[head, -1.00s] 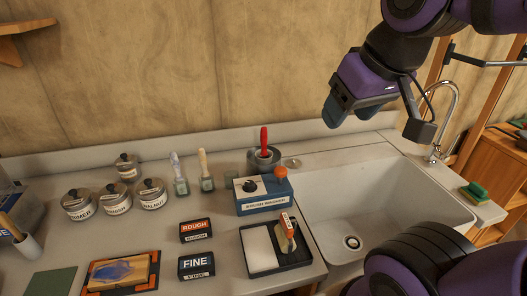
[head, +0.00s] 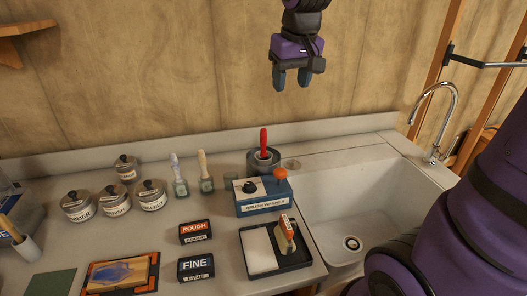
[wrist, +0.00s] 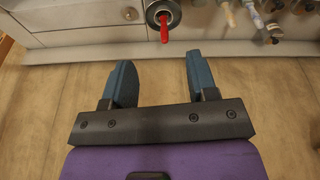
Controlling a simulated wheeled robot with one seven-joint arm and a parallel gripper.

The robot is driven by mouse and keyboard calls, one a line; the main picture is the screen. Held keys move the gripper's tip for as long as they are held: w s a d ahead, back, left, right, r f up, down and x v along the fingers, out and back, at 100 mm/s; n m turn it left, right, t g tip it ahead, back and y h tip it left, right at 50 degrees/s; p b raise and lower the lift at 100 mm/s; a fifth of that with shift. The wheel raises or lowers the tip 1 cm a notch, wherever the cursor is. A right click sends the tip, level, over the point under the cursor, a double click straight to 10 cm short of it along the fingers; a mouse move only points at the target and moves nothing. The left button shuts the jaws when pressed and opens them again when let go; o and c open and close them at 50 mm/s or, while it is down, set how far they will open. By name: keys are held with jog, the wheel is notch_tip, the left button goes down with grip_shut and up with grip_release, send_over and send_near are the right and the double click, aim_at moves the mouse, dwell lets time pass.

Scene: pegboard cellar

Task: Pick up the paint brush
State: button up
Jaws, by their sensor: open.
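Two brush-like tools stand upright in small glass jars on the counter, one with a pale handle (head: 175,161) and one with a tan wooden handle (head: 203,163). A red-handled tool (head: 263,141) stands in a round grey pot (head: 256,168); its red handle also shows in the wrist view (wrist: 164,28). I cannot tell for sure which is the paint brush. My gripper (head: 291,80) is open and empty, fingers down, high above the counter near the back wall. In the wrist view my gripper (wrist: 158,62) has nothing between its fingers.
A blue box (head: 263,206) with knobs stands in front of the pot. A black tray (head: 276,270) holds a white pad and an orange-topped item. ROUGH (head: 195,231) and FINE (head: 196,268) blocks and lidded tins (head: 151,195) lie leftward. A sink (head: 345,215) is at right.

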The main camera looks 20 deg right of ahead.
jog(key=w+d+f+g, duration=0.1)
jog(key=w+f, duration=0.4)
jog(key=w, duration=0.5)
jog(key=g, duration=0.2)
send_over(263, 155)
jog(key=f, duration=0.8)
jog(key=shift+w+d+f, duration=0.25)
jog(key=shift+w+f, duration=0.05)
jog(key=shift+f, duration=0.05)
jog(key=shift+w+f, duration=0.2)
jog(key=shift+f, duration=5.35)
grip_shut()
